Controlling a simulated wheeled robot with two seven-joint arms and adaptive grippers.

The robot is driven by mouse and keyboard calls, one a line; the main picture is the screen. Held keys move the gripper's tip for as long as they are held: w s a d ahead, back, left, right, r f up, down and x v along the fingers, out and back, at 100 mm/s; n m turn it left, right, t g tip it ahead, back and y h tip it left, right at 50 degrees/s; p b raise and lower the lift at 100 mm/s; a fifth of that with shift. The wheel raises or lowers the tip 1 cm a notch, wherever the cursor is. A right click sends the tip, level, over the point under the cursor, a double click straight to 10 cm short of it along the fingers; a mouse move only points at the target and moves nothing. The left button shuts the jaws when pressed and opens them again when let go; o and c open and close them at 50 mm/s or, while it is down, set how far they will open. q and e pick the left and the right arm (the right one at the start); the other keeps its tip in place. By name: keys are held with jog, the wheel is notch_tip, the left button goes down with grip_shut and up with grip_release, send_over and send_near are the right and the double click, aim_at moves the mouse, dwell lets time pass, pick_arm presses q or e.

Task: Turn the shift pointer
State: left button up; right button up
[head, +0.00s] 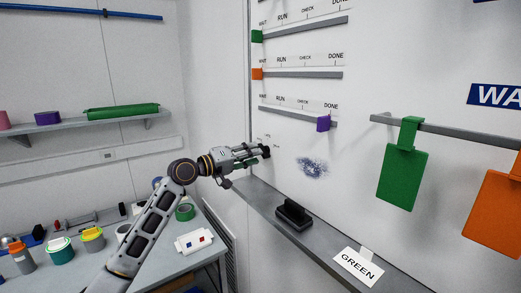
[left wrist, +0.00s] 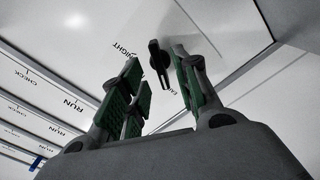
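The shift pointer (left wrist: 158,62) is a small black lever on the white wall panel, seen in the left wrist view. Its narrow end points toward a partly hidden label; another label reading "NIGHT" (left wrist: 122,49) is up and left of it. My left gripper (head: 254,154) reaches the panel from the left in the head view. Its green-padded fingers are open, one side left and the other right of the pointer, with visible gaps between. In the head view the gripper largely covers the pointer. My right gripper is not in view.
Slider rails labelled RUN, CHECK and DONE are above, with green (head: 257,36), orange (head: 257,74) and purple (head: 323,123) markers. A shelf below holds a black eraser-like block (head: 293,216) and a "GREEN" card (head: 358,267). Green (head: 403,178) and orange (head: 492,215) tags hang right.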

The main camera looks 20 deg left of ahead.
pick_arm(q)
jog(key=shift+p+x, duration=0.55)
jog(key=shift+x, duration=1.5)
grip_shut()
